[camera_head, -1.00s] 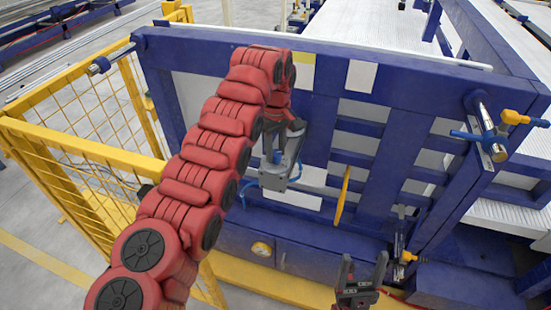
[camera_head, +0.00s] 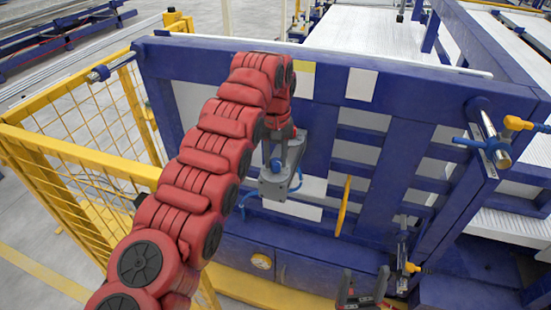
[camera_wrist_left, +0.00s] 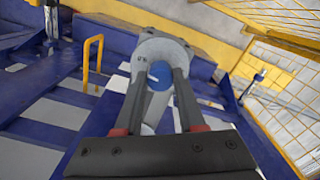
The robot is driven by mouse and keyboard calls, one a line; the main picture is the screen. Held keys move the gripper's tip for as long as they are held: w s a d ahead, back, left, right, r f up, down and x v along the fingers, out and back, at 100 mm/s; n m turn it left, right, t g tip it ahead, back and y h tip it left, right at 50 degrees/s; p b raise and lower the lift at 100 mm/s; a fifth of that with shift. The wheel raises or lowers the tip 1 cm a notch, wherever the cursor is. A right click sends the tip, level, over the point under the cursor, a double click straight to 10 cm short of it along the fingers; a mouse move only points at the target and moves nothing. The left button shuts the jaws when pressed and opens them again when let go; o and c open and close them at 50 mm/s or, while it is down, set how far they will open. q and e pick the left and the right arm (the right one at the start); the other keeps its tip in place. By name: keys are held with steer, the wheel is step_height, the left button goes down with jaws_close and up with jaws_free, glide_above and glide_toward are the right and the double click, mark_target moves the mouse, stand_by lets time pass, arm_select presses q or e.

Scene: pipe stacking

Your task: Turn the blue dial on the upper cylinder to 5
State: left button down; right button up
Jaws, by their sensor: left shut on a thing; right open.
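A grey cylindrical housing (camera_head: 271,188) sits at the front of the blue machine frame, near the middle of the head view. It also shows in the left wrist view (camera_wrist_left: 163,47). The blue dial (camera_wrist_left: 158,75) on it shows between my left fingers, with a pale pointer mark; any numbers are too small to read. In the head view the dial (camera_head: 276,164) is partly covered. My left gripper (camera_wrist_left: 160,80) is shut on the blue dial. My right gripper (camera_head: 364,282) is open and empty at the bottom edge of the head view, away from the housing.
A yellow handle (camera_head: 343,206) stands to the right of the housing. A silver cylinder (camera_head: 489,130) with blue and yellow fittings is on the frame's right side. A yellow mesh fence (camera_head: 90,170) stands at the left.

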mark_target(276, 162)
stand_by(0.3)
arm_select(q)
steer(key=c, duration=0.5)
jaws_free()
steer(key=shift+r, duration=0.1)
steer(key=shift+r, duration=0.3)
step_height(276, 162, up, 17)
steer(key=p, duration=1.5)
steer(key=shift+f+p, duration=0.2)
steer(key=shift+p, duration=0.1)
steer(key=shift+s+f, duration=0.15)
